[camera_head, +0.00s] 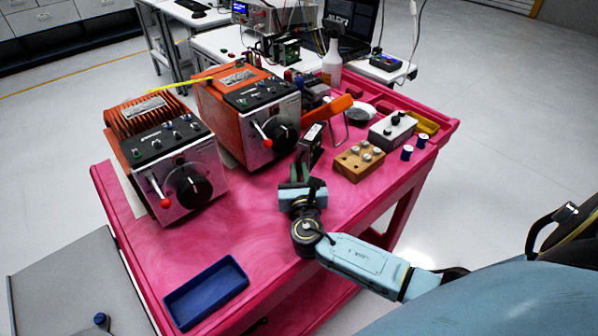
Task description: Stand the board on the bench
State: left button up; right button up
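My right gripper (300,183) reaches in from the right over the middle of the pink cart, its fingers pointing away from me. A small green piece (296,172), like the edge of a circuit board, shows at its fingertips; whether the fingers grip it I cannot tell. The gripper body hides part of it. Another green board-like item (287,51) stands upright on the white bench (213,43) at the back. My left gripper is not in view.
The pink cart (262,216) carries two orange-cased units (168,165) (247,110), a black upright device (311,146), a wooden block (358,161), a grey switch box (392,129) and a blue tray (206,292). Bare cart top lies left of the gripper. A spray bottle (332,64) and laptop (350,25) stand behind.

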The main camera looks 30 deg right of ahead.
jog(key=shift+o, duration=1.3)
jog(key=shift+r, duration=0.15)
